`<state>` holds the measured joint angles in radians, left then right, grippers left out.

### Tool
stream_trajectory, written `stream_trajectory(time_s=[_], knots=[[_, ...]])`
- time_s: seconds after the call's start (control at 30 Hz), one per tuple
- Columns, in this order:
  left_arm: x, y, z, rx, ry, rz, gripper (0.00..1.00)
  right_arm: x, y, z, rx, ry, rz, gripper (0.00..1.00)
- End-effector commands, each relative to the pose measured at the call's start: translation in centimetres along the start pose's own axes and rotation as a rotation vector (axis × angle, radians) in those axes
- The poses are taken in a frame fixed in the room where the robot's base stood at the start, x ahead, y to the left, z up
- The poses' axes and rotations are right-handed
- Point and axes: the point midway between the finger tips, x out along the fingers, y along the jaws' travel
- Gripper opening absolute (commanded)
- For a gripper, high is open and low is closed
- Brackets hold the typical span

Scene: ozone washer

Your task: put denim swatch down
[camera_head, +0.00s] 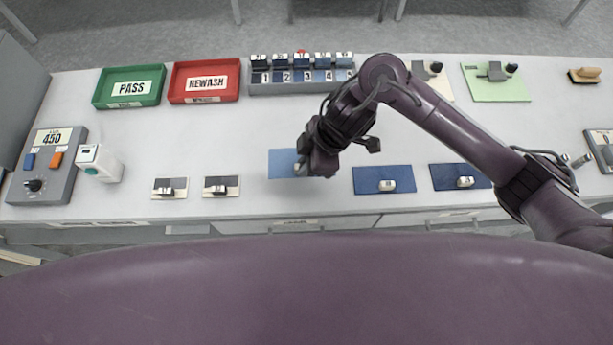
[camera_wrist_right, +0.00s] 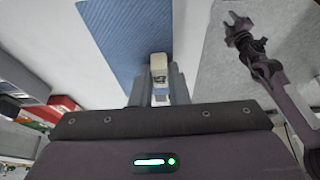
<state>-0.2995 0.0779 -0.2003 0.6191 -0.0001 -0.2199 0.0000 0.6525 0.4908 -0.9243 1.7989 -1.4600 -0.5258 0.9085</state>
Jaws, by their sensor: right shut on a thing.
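A lighter blue denim swatch (camera_head: 282,163) is at the front middle of the white table in the head view, partly hidden by my right gripper (camera_head: 303,170). In the right wrist view the swatch (camera_wrist_right: 123,35) shows as a ribbed blue sheet. A pale block-shaped grip (camera_wrist_right: 159,65) on it sits between the fingers of my right gripper (camera_wrist_right: 158,90), which is shut on it. I cannot tell whether the swatch touches the table. My left gripper (camera_wrist_right: 240,28) shows small in the right wrist view, apart from the swatch; its jaws are unclear.
Two darker blue swatches with pale grips (camera_head: 384,180) (camera_head: 460,177) lie to the right. Two small grey plates (camera_head: 170,187) (camera_head: 221,187) lie to the left. A green PASS tray (camera_head: 130,87), red REWASH tray (camera_head: 205,81) and numbered rack (camera_head: 302,87) stand behind.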

Motion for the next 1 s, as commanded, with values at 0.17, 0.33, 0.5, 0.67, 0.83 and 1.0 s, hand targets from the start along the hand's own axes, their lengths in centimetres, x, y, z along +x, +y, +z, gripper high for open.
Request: stream_trajectory(time_s=[0.17,0.33,0.5,0.67,0.83,1.0], knots=[[1.3,-0.2,0.2,-0.001,-0.001,-0.002,0.36,2.7,0.0,1.0,0.001,0.002,-0.001,0.00],[1.9,-0.2,0.3,-0.001,-0.001,-0.003,0.36,4.2,-0.1,1.7,0.002,0.001,-0.003,0.00],[2.0,-0.2,0.3,-0.001,-0.001,-0.003,0.36,6.0,0.0,2.5,0.002,-0.001,-0.001,0.00],[2.0,-0.2,0.3,0.000,-0.001,-0.003,0.36,6.4,0.1,2.6,0.000,0.000,0.002,0.00],[2.0,-0.2,0.3,0.000,-0.001,-0.003,0.36,6.4,0.1,2.6,0.000,0.000,0.001,0.00],[2.1,-0.2,0.3,0.000,-0.001,-0.003,0.36,6.7,0.1,2.8,0.000,0.000,0.001,0.20]])
